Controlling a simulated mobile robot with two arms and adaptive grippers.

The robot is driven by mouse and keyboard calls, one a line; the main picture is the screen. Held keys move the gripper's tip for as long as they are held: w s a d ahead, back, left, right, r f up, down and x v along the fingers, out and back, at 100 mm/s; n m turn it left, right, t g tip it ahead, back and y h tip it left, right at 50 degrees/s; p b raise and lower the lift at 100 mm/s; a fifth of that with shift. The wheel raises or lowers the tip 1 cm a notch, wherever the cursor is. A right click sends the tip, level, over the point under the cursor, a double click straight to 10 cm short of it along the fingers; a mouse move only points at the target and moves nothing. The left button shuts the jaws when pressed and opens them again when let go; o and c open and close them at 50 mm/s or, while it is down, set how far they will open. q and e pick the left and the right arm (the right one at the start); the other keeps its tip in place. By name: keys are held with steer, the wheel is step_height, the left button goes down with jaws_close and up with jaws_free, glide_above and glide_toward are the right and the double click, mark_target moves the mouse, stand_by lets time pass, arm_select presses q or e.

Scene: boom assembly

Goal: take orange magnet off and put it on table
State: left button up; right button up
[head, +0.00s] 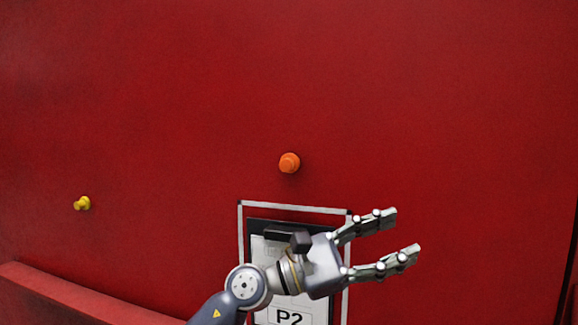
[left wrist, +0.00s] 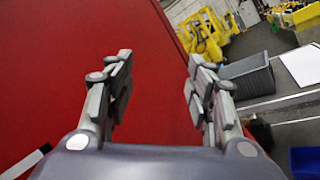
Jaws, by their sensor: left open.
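The orange magnet (head: 289,163) sticks on the red panel (head: 420,110), near the middle of the head view. My left gripper (head: 408,234) is below and to the right of it, with its fingers spread and pointing right. Nothing is between the fingers. In the left wrist view the two fingers (left wrist: 160,85) also stand apart and empty, and the orange magnet does not show there. My right gripper is in neither view. No table is clearly identifiable in the head view.
A yellow magnet (head: 83,203) sticks on the panel at the left. A framed holder with a "P2" label (head: 289,318) is behind my left arm. The left wrist view shows a grey bin (left wrist: 247,78), yellow machinery (left wrist: 205,35) and a blue bin (left wrist: 305,161) beyond the panel.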

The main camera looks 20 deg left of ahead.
arm_select(q)
steer(key=r+m+g+y, duration=0.1)
steer(key=r+m+g, duration=0.1)
steer(key=m, duration=0.3)
steer(key=m+t+y, duration=0.7)
steer(key=m+y, duration=0.2)
steer(key=y, duration=0.8)
glide_toward(284, 163)
steer(key=x, duration=0.3)
steer(key=p+x, duration=0.1)
steer(key=shift+w+d, duration=0.15)
steer(key=shift+d, duration=0.2)
steer(key=x, duration=0.1)
steer(key=p+x, duration=0.1)
steer(key=x, duration=0.1)
steer(key=p+x, duration=0.1)
steer(key=shift+w+a+f, duration=0.2)
steer(key=shift+w+a, duration=0.05)
steer(key=shift+w, duration=0.1)
steer(key=shift+w+f, duration=0.2)
steer(key=shift+w, duration=0.05)
steer(key=shift+s+r, duration=0.1)
steer(key=shift+s, duration=0.1)
steer(key=shift+c, duration=1.3)
jaws_close()
